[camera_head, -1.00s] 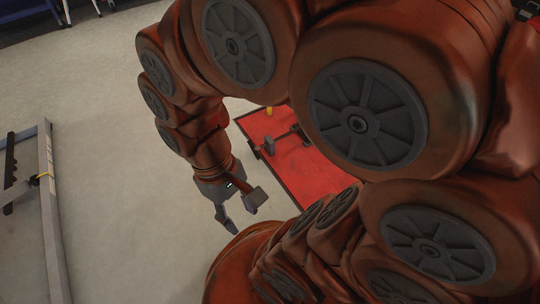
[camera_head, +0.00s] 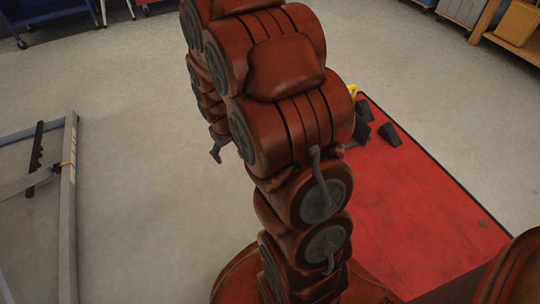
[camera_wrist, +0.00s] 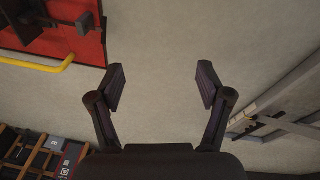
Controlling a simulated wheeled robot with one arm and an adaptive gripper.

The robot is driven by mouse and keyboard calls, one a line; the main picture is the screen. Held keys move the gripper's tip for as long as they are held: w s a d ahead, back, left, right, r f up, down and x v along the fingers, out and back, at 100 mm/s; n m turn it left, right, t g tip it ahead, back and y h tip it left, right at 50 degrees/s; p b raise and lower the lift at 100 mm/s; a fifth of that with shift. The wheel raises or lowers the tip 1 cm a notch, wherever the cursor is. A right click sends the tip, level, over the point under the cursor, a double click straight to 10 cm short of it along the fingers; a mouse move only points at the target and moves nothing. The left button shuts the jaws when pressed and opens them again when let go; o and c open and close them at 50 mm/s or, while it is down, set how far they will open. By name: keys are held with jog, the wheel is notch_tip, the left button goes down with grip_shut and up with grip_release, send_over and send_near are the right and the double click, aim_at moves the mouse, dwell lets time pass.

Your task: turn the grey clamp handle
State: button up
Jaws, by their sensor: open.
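The red lift platform (camera_head: 430,220) lies right of my arm in the head view, with dark wedge-like clamp parts (camera_head: 390,134) at its far end. I cannot single out the grey clamp handle; my arm covers part of that area. In the wrist view a corner of the red platform (camera_wrist: 20,36) shows at the upper left with a dark block (camera_wrist: 85,23) on it. My gripper (camera_wrist: 160,86) is open and empty over bare floor, apart from the platform. In the head view only a finger (camera_head: 215,153) shows, left of my arm.
A yellow bar (camera_wrist: 45,66) runs along the platform edge in the wrist view. A grey metal frame (camera_head: 68,210) stands at the left of the head view. A wooden shelf (camera_head: 515,45) is at the far right. The floor between frame and arm is clear.

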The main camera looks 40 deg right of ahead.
jog(key=w+d+f+t+h, duration=0.1)
jog(key=w+d+f+t, duration=0.1)
jog(key=w+d+f, duration=0.55)
jog(key=w+d+f+t, duration=0.2)
jog(key=w+d+f, duration=0.2)
jog(key=d+f, duration=0.55)
jog(key=s+d+f+t+h, duration=0.1)
jog(key=d+f+t, duration=0.1)
jog(key=f, duration=0.4)
jog(key=s+d+f+m+t+h, duration=0.1)
jog(key=s+d+f+t, duration=0.1)
jog(key=d+f, duration=0.2)
jog(key=s+d+f+m+t+h, duration=0.1)
jog(key=d+f+t, duration=0.1)
jog(key=f, duration=0.6)
jog(key=shift+s+d+h, duration=0.2)
jog(key=shift+d+h, duration=0.1)
jog(key=shift+d, duration=0.15)
jog(key=shift+s+d+f, duration=0.1)
jog(key=shift+s+f, duration=0.2)
jog(key=shift+f, duration=0.05)
jog(key=shift+b+x, duration=1.25)
jog(key=shift+x, duration=2.55)
jog(key=shift+r, duration=0.15)
jog(key=shift+c, duration=0.4)
